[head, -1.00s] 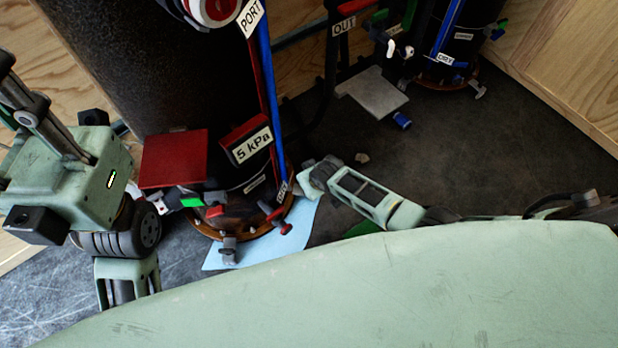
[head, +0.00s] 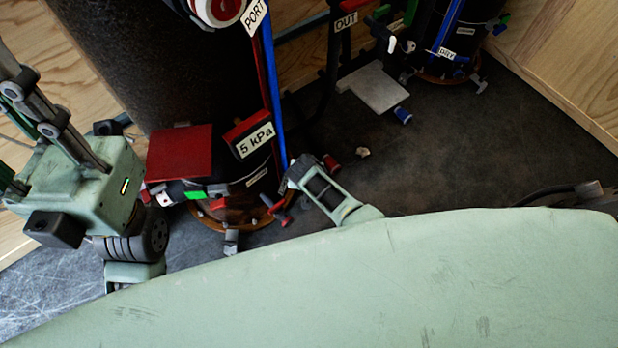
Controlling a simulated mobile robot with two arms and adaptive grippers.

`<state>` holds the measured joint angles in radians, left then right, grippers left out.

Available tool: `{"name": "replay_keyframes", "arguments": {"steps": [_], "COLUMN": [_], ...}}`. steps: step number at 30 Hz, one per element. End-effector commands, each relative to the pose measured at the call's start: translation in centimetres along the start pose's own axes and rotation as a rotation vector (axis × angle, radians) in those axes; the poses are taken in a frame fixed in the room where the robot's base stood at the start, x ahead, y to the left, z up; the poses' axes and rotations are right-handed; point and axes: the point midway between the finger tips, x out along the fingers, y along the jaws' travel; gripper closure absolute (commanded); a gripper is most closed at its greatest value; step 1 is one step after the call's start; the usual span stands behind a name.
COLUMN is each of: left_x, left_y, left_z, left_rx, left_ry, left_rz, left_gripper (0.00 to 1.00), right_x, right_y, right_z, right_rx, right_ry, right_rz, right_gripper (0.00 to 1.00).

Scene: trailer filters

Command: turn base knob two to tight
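The near black filter housing (head: 130,60) stands upright on a round brown base. Around the base are a red-handled knob (head: 275,204), a smaller red knob (head: 217,203) and a grey clamp-like fitting (head: 231,240). I cannot tell which is base knob two or how tight it is. My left gripper (head: 22,92) is at the left, apart from the base; its fingers point up and left and are partly cut off by the frame.
A red box (head: 180,152) and a "5 kPa" sign (head: 252,137) sit low on the housing. A second housing (head: 465,30) stands at the back right. A grey plate (head: 374,88), a blue cylinder (head: 403,115) and a red cylinder (head: 330,163) lie on the dark floor.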

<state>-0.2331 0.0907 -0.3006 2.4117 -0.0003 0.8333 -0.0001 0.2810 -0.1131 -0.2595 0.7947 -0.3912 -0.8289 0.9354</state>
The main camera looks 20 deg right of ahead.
Motion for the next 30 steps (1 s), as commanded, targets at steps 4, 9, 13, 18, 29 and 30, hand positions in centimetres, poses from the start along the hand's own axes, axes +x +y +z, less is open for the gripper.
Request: {"name": "replay_keyframes", "arguments": {"steps": [4, 9, 13, 18, 29, 30], "left_x": [0.02, 0.13, 0.2, 0.24, 0.23, 0.18], "left_y": [0.01, -0.01, -0.03, -0.06, -0.07, -0.06], "left_z": [0.03, 0.02, -0.01, -0.03, -0.03, 0.04], "left_rx": [0.0, 0.0, 0.001, 0.001, 0.002, 0.002], "left_ry": [0.001, 0.004, 0.006, 0.008, 0.007, 0.005], "left_rz": [0.001, 0.0, -0.001, -0.003, -0.003, 0.001], "left_gripper": [0.72, 0.72, 0.72, 0.72, 0.72, 0.72], "right_x": [0.02, 0.01, 0.01, 0.01, 0.0, -0.01], "right_y": [-0.03, -0.01, 0.0, 0.0, 0.0, 0.01], "right_z": [-0.01, -0.05, -0.07, -0.08, -0.07, -0.07], "right_rx": [0.018, 0.022, 0.022, 0.022, 0.019, 0.019], "right_ry": [0.0, 0.0, 0.001, 0.001, 0.001, 0.001], "right_rz": [0.006, 0.007, 0.007, 0.007, 0.007, 0.007], "right_gripper": [1.0, 1.0, 1.0, 0.83, 0.72, 0.72]}}
